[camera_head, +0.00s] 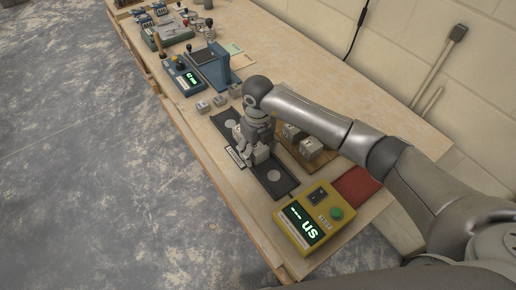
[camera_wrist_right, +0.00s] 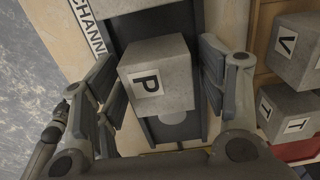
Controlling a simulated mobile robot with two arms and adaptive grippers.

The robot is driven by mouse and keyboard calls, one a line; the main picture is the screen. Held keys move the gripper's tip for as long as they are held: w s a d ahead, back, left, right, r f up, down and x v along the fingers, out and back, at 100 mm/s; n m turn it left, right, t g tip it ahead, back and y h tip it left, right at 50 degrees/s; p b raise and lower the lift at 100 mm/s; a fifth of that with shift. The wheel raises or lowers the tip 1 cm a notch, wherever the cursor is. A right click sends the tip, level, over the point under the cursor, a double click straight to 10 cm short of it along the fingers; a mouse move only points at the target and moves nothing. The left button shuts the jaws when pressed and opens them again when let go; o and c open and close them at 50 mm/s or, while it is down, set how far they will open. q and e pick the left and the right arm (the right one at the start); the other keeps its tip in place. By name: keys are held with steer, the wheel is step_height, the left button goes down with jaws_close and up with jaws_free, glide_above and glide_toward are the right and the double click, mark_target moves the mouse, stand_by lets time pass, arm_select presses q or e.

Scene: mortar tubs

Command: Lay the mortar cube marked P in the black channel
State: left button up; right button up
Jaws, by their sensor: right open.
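The grey mortar cube marked P (camera_wrist_right: 158,78) sits between the fingers of my right gripper (camera_wrist_right: 160,95) in the right wrist view, with its P label facing the camera. The fingers stand open on both sides of it, with a visible gap on the right. The cube is over the black channel (camera_wrist_right: 203,120); I cannot tell how closely it rests on the channel floor. In the head view, my right gripper (camera_head: 252,152) points down at the middle of the black channel (camera_head: 285,188) and largely hides the cube. My left gripper is in neither view.
Cubes marked V (camera_wrist_right: 290,45) and T (camera_wrist_right: 290,115) stand right of the channel. A yellow box with a display (camera_head: 309,216) is at the near end, beside a red mat (camera_head: 357,187). Small cubes (camera_head: 219,101) and a blue device (camera_head: 214,68) lie farther back.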

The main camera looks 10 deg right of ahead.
mark_target(258, 147)
steer(key=shift+r, duration=0.25)
step_height(258, 147, up, 11)
steer(key=b, duration=0.3)
steer(key=shift+f, duration=0.2)
steer(key=shift+r, duration=0.6)
